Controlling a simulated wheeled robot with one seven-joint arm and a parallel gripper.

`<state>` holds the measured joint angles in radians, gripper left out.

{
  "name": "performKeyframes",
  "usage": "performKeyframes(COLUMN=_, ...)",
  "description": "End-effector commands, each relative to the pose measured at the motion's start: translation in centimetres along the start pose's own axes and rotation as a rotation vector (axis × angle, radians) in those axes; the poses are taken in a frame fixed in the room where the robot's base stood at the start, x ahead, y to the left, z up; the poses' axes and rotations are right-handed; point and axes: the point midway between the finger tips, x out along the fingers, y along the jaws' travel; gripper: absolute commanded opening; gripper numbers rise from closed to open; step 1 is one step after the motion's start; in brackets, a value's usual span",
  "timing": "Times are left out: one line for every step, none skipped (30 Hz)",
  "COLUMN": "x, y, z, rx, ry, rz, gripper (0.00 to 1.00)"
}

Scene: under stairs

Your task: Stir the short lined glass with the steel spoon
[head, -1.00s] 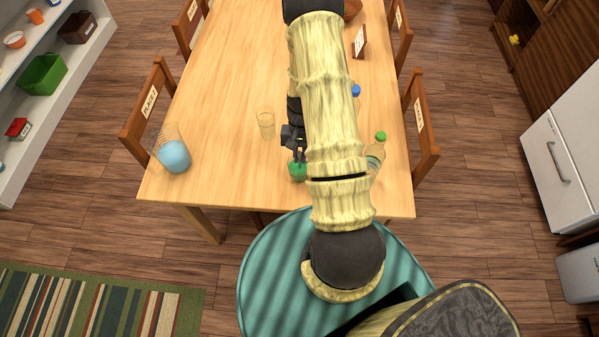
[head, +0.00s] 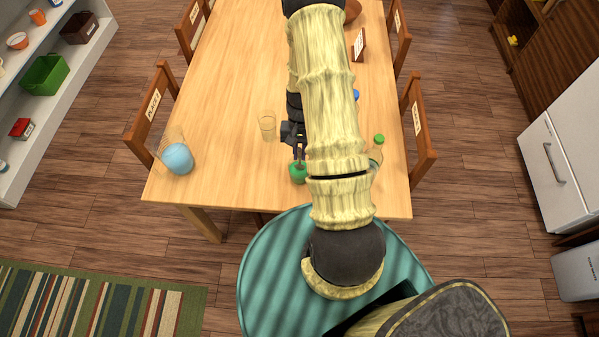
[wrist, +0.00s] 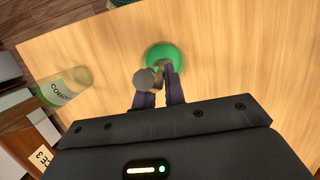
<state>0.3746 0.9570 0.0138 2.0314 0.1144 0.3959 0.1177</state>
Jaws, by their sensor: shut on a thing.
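My gripper (head: 300,160) is shut, and its fingertips (wrist: 160,86) are just over a small vessel with green contents (head: 298,173) near the table's front edge. In the wrist view the vessel is a green round shape (wrist: 163,57) just beyond the fingertips. A grey rounded piece (wrist: 147,79) shows at the fingers; it looks like part of the steel spoon, but the rest is hidden. I cannot tell how deep it reaches or whether it touches the vessel. Lines on the vessel cannot be made out.
A clear empty glass (head: 267,126) stands left of my gripper. A blue round thing (head: 178,159) is at the table's left front corner. My arm hides part of the table (head: 225,80).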

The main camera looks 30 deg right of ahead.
Motion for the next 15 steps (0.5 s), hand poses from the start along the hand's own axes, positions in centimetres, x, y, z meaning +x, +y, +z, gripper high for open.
performKeyframes(x=-0.7, y=0.0, z=0.2, rx=0.000, ry=0.000, rz=0.000, gripper=0.00)
performKeyframes(x=-0.9, y=0.0, z=0.3, rx=0.000, ry=0.000, rz=0.000, gripper=0.00)
performKeyframes(x=-1.2, y=0.0, z=0.5, rx=0.000, ry=0.000, rz=0.000, gripper=0.00)
performKeyframes(x=-1.4, y=0.0, z=0.5, rx=0.000, ry=0.000, rz=0.000, gripper=0.00)
performKeyframes(x=-1.6, y=0.0, z=0.6, rx=0.000, ry=0.000, rz=0.000, gripper=0.00)
performKeyframes(x=-1.9, y=0.0, z=0.8, rx=0.000, ry=0.000, rz=0.000, gripper=0.00)
performKeyframes(x=-2.2, y=0.0, z=0.8, rx=0.000, ry=0.000, rz=0.000, gripper=0.00)
performKeyframes(x=-2.4, y=0.0, z=0.9, rx=0.000, ry=0.000, rz=0.000, gripper=0.00)
performKeyframes(x=-2.7, y=0.0, z=1.1, rx=0.000, ry=0.000, rz=0.000, gripper=0.00)
performKeyframes(x=-2.9, y=0.0, z=1.1, rx=0.000, ry=0.000, rz=0.000, gripper=0.00)
performKeyframes(x=-3.1, y=0.0, z=1.2, rx=0.000, ry=0.000, rz=0.000, gripper=0.00)
performKeyframes(x=-3.4, y=0.0, z=1.4, rx=0.000, ry=0.000, rz=0.000, gripper=0.00)
performKeyframes(x=-3.7, y=0.0, z=1.5, rx=0.000, ry=0.000, rz=0.000, gripper=0.00)
performKeyframes(x=-3.9, y=0.0, z=1.6, rx=0.000, ry=0.000, rz=0.000, gripper=0.00)
performKeyframes(x=-4.1, y=0.0, z=1.7, rx=0.000, ry=0.000, rz=0.000, gripper=0.00)
